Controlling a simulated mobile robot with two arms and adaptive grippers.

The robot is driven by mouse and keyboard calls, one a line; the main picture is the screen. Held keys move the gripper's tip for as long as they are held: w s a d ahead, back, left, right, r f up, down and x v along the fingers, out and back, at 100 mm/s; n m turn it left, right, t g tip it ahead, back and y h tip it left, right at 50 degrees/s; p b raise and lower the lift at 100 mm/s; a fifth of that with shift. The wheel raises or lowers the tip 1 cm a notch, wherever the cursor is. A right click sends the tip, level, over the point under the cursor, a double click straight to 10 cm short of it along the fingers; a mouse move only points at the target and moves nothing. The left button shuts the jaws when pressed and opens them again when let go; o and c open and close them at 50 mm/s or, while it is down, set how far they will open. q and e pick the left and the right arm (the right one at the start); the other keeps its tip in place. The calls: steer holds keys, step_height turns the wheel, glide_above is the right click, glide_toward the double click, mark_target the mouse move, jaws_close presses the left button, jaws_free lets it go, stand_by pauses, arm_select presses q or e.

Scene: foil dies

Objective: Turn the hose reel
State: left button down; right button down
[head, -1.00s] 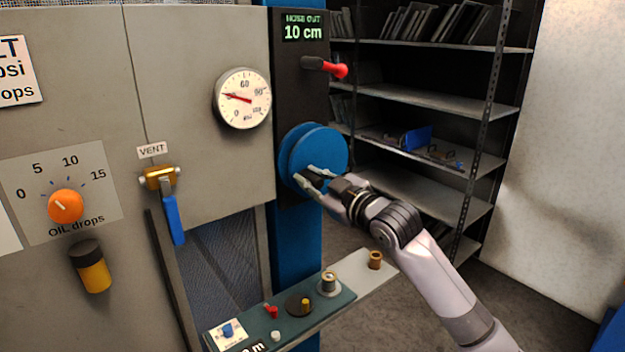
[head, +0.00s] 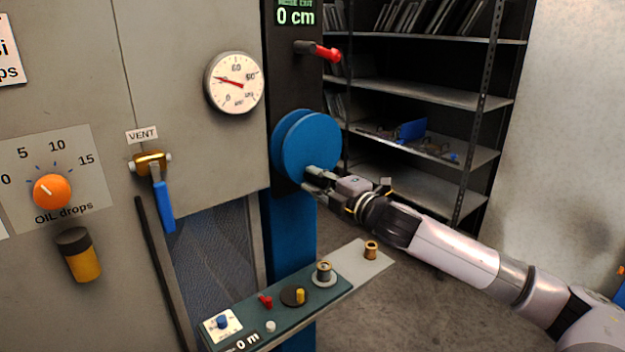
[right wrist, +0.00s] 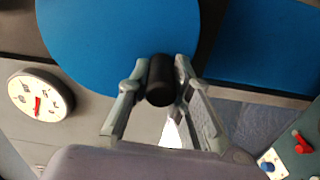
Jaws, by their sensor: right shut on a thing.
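The hose reel (head: 309,140) is a blue disc on the dark and blue post at the middle of the head view. It also fills the top of the right wrist view (right wrist: 110,35). A black knob (right wrist: 160,80) stands out from its face near the rim. My right gripper (head: 316,180) is at the lower part of the reel; in the right wrist view (right wrist: 158,85) its fingers are shut on the knob from both sides. The display above the reel (head: 296,16) reads 0 cm. My left gripper is not in view.
A red-ended lever (head: 322,51) juts out above the reel. A gauge (head: 235,82) and a vent valve with a blue handle (head: 161,200) are to the left. A narrow control panel (head: 285,315) sticks out below. Shelves (head: 430,95) stand behind.

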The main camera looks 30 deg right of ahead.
steer(key=shift+w+d+f+n, duration=0.15)
steer(key=shift+d+n, duration=0.25)
steer(key=shift+n, duration=0.45)
steer(key=shift+s+d+f+n, duration=0.15)
steer(key=shift+d+n, duration=0.25)
steer(key=shift+n, duration=0.5)
steer(key=shift+w+d+f+n, duration=0.15)
steer(key=shift+d+n, duration=0.25)
steer(key=shift+n, duration=0.45)
steer(key=c, duration=1.4)
jaws_free()
steer(key=shift+c, duration=0.2)
steer(key=shift+d, duration=0.1)
steer(key=s, duration=1.2)
steer(key=shift+d, duration=0.45)
